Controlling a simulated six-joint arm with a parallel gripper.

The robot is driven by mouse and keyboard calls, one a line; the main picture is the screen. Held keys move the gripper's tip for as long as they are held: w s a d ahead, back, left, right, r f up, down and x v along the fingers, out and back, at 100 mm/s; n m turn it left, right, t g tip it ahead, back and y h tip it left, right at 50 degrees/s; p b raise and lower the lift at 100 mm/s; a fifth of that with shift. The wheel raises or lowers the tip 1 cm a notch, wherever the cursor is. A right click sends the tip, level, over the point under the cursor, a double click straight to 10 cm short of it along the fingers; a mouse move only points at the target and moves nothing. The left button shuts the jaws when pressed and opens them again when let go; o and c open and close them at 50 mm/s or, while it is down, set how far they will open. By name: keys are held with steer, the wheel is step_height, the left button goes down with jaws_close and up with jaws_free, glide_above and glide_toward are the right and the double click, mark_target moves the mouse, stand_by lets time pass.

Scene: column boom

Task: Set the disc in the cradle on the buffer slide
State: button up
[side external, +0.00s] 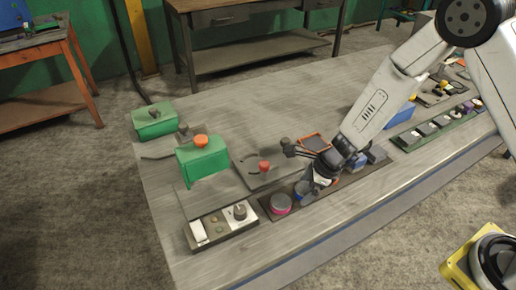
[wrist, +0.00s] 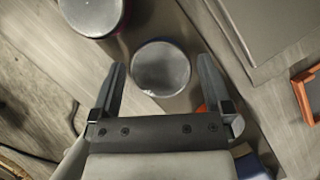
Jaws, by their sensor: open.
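My gripper (side external: 313,187) is low over the dark strip along the near side of the bench, with its jaws open. In the wrist view the two fingers (wrist: 161,64) stand either side of a round, grey-topped piece (wrist: 160,70), with a gap on both sides. This looks like the blue-sided round piece (side external: 300,191) beside my gripper in the side view. A second round piece (side external: 280,204), pink and dark, sits to its left; its grey top also shows in the wrist view (wrist: 92,14). I cannot tell which piece is the disc, nor pick out the cradle surely.
A grey plate (side external: 246,179) with a red knob (side external: 265,166) lies behind the strip. A green box (side external: 203,160) and a switch box (side external: 222,226) stand to the left. An orange-rimmed tray (side external: 315,142) is behind my gripper.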

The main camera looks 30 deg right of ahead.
mark_target(306, 189)
stand_by(0.4)
jaws_close()
steer(key=shift+r, duration=0.15)
step_height(306, 189, up, 10)
stand_by(1.2)
stand_by(0.5)
